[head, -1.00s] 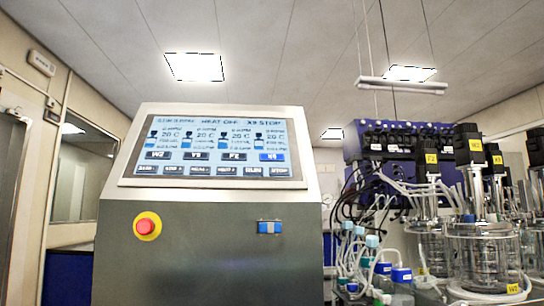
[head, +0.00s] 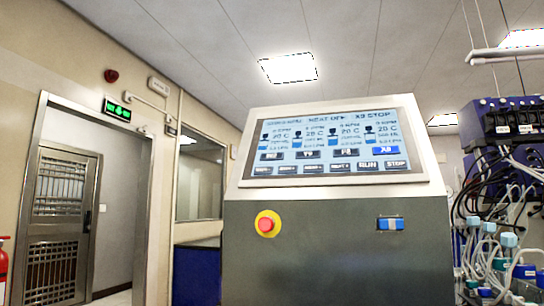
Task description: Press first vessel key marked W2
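The control console (head: 335,235) stands right of centre, with a tilted touch screen (head: 335,145) in a pale frame. A row of dark vessel keys crosses the lower part of the screen. The leftmost key (head: 272,156) seems to read W2, but its lettering is blurred. The rightmost key (head: 386,150) is highlighted blue and seems to read X9. The screen's header appears to say heat off and X9 stop. Below lies a second row of keys, with RUN (head: 367,165) and STOP (head: 396,164) at its right. Neither of my grippers is in view.
A red button on a yellow ring (head: 267,224) and a blue rocker switch (head: 390,224) sit on the console front. Tubing, bottles and a blue pump unit (head: 505,122) stand at right. A doorway with a metal door (head: 60,225) and a fire extinguisher (head: 3,270) are at left.

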